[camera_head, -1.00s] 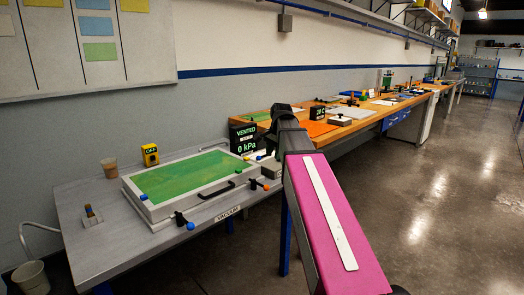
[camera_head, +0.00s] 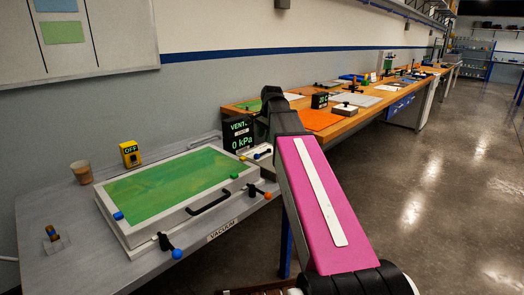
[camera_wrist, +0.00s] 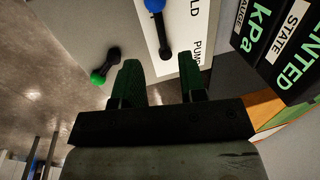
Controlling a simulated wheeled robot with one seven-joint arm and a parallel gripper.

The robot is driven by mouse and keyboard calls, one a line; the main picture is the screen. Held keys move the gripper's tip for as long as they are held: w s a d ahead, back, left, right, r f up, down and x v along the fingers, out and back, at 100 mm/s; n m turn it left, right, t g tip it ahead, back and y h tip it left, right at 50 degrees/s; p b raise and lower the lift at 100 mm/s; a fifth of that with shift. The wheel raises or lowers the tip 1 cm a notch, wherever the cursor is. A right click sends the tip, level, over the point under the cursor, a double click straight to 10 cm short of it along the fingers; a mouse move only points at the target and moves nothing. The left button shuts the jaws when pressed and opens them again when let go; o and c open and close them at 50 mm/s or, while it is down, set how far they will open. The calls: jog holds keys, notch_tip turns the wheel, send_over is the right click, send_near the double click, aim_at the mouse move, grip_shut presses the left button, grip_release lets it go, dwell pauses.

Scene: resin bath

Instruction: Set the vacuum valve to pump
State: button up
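The vacuum valve is a white plate (camera_wrist: 187,40) in the wrist view, with lettering partly readable as HOLD and PUMP. Its black lever with a blue knob (camera_wrist: 155,8) lies over the plate, and the knob is cut by the top edge. My gripper (camera_wrist: 160,78) is open and empty, its two dark fingers apart, below the lever in that picture. No contact with the lever shows. In the head view, a small white plate with a lever (camera_head: 258,153) stands beside the gauge; my own arm hides my gripper there.
The gauge (camera_head: 238,134) reads 0 kPa and VENTED. A green-knobbed black lever (camera_wrist: 106,67) lies left of my fingers. The green-topped bath frame (camera_head: 172,188), a blue-knobbed lever (camera_head: 168,245), an orange knob (camera_head: 268,195), a yellow OFF box (camera_head: 130,153) and a cup (camera_head: 82,172) occupy the bench.

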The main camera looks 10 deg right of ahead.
aim_at(262, 154)
jog(key=shift+w+a+f, duration=0.15)
jog(key=shift+w+f, duration=0.05)
jog(key=shift+f, duration=1.1)
jog(key=shift+w+a+f, duration=0.15)
jog(key=shift+w+f, duration=0.05)
jog(key=shift+f, duration=1.05)
jog(key=shift+w+a+f, duration=0.15)
jog(key=shift+w+f, duration=0.05)
jog(key=shift+f, duration=1.1)
grip_shut()
